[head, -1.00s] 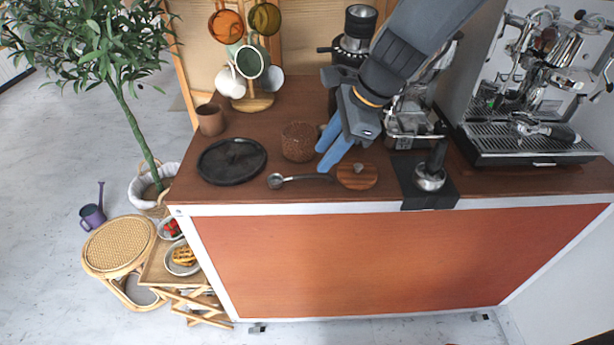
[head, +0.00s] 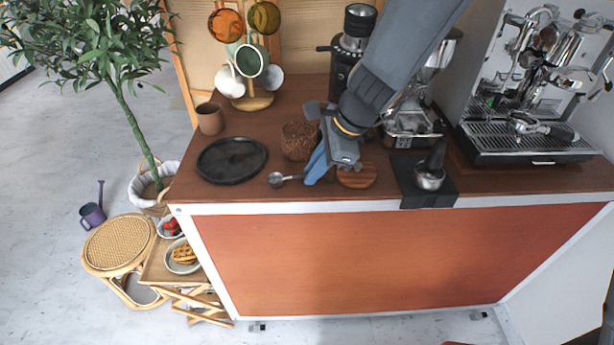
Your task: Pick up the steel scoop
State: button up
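The steel scoop (head: 276,180) lies on the dark wooden counter near its front edge, its round bowl to the left and its thin handle running right. My gripper (head: 316,176) is low over the counter with its blue fingers pointing down at the handle. The fingers and gripper body hide the right part of the handle. The two fingers overlap in this view, so I cannot tell whether they are apart or closed on the handle.
A jar of coffee beans (head: 298,141) stands just behind the scoop. A round wooden lid (head: 357,177) lies right of the fingers. A black round tray (head: 231,160) is to the left, and a tamper (head: 430,177) on a black mat is to the right.

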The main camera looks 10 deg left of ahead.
jog(key=shift+r, duration=0.1)
grip_shut()
notch_tip(320, 180, up, 10)
dwell(0.3)
dwell(0.4)
